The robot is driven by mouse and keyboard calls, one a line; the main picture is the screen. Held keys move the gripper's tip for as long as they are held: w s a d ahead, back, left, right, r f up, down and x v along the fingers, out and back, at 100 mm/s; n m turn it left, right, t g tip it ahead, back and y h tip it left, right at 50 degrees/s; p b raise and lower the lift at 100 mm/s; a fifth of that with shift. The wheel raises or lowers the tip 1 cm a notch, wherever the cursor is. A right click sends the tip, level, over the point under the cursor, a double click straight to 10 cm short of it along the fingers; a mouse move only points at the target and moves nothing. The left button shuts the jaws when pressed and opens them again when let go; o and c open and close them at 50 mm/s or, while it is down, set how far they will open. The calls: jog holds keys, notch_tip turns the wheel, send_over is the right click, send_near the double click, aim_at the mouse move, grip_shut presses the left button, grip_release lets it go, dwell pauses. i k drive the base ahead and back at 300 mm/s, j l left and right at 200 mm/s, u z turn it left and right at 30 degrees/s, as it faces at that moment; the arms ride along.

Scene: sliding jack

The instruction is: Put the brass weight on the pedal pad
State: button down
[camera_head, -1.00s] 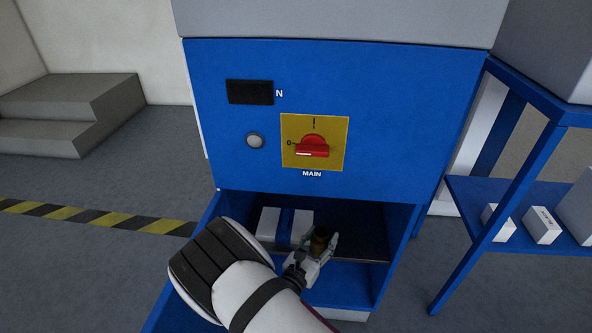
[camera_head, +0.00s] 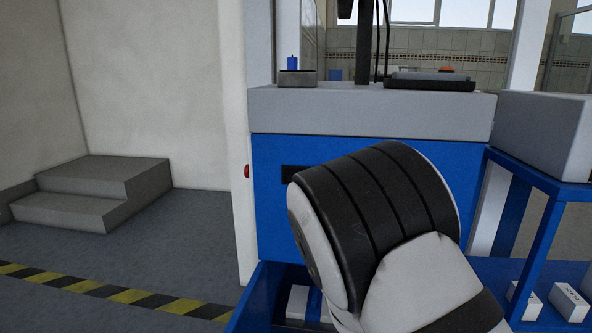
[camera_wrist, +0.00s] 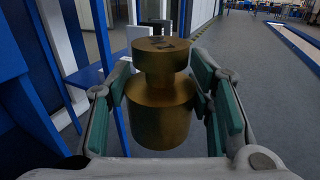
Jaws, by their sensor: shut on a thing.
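The brass weight (camera_wrist: 161,107) is a gold cylinder with a narrow neck and a knob on top, upright in the wrist view. My gripper (camera_wrist: 163,100) is shut on it, with green-padded fingers on either side. In the head view the gripper and the weight are hidden behind my arm. I cannot make out the pedal pad in either view.
A blue shelf frame (camera_head: 535,235) with white boxes (camera_head: 570,302) is at right. Grey steps (camera_head: 95,190) and a striped floor line (camera_head: 110,291) lie left, with open floor.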

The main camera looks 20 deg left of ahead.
aim_at(299, 78)
jog(key=l+u, duration=0.1)
jog(key=u, duration=0.75)
jog(key=i+l+u, duration=0.15)
jog(key=l+u, duration=0.3)
jog(key=l, duration=0.35)
jog(key=l+u, duration=0.4)
jog(key=l, duration=0.45)
